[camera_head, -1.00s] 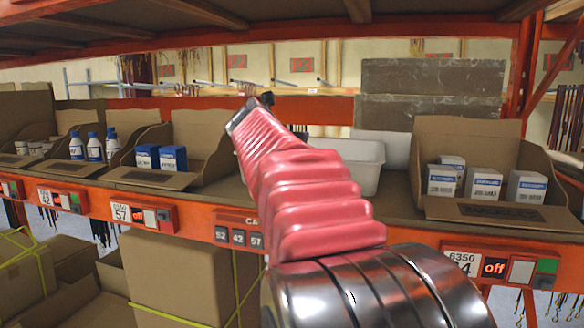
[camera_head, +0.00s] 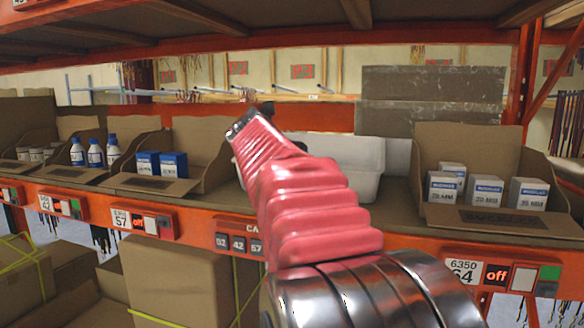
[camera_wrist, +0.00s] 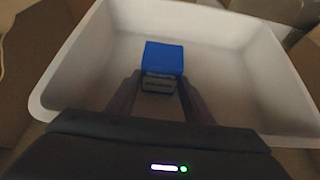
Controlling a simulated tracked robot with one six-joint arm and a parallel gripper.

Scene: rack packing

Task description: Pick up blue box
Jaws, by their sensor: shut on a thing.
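A blue box (camera_wrist: 164,57) with a pale label band is between the two fingers of my gripper (camera_wrist: 158,86) in the wrist view. My gripper is shut on it. The box is over or inside a white bin (camera_wrist: 85,65); I cannot tell whether it touches the bin floor. The white bin also shows in the head view (camera_head: 367,155), partly hidden behind my pink-sleeved arm. The fingers and held box are hidden there. Two other blue boxes (camera_head: 173,165) stand in a cardboard tray left of my arm.
White-and-blue bottles (camera_head: 95,153) stand in a tray further left. Several small white-grey boxes (camera_head: 485,192) stand in a cardboard tray (camera_head: 465,137) at the right. The orange shelf edge (camera_head: 425,243) runs in front, and a shelf hangs overhead.

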